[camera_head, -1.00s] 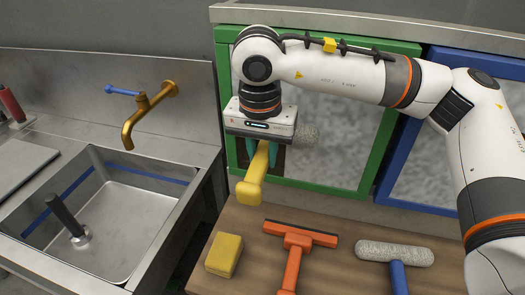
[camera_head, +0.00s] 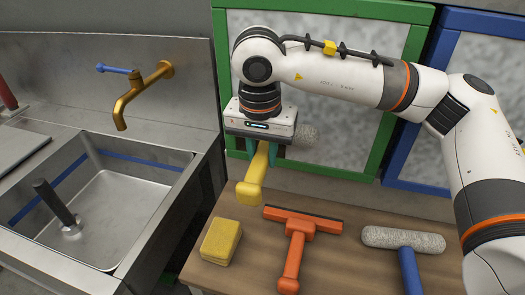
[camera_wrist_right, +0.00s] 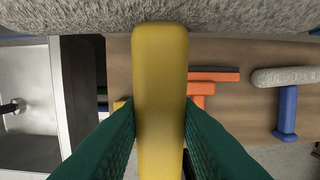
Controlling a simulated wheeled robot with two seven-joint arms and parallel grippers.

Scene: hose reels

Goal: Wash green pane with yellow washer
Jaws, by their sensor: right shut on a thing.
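My right gripper (camera_head: 262,150) is shut on the yellow handle of the yellow washer (camera_head: 252,182), held above the table. The washer's grey fuzzy roller (camera_head: 305,137) shows partly behind the gripper. In the right wrist view the yellow handle (camera_wrist_right: 160,95) runs between the green fingers, with the fuzzy roller (camera_wrist_right: 160,15) across the top. The green pane (camera_head: 325,32), a grey speckled panel in a green frame, stands behind my right arm, which hides part of it. I cannot tell whether the roller touches the pane. My left gripper is out of view.
The wooden table (camera_head: 350,275) bears a yellow sponge (camera_head: 221,240), an orange squeegee (camera_head: 297,245) and a blue-handled roller (camera_head: 405,243). A blue-framed pane (camera_head: 450,110) is at right. A sink (camera_head: 110,215) with a yellow tap (camera_head: 140,95) is at left.

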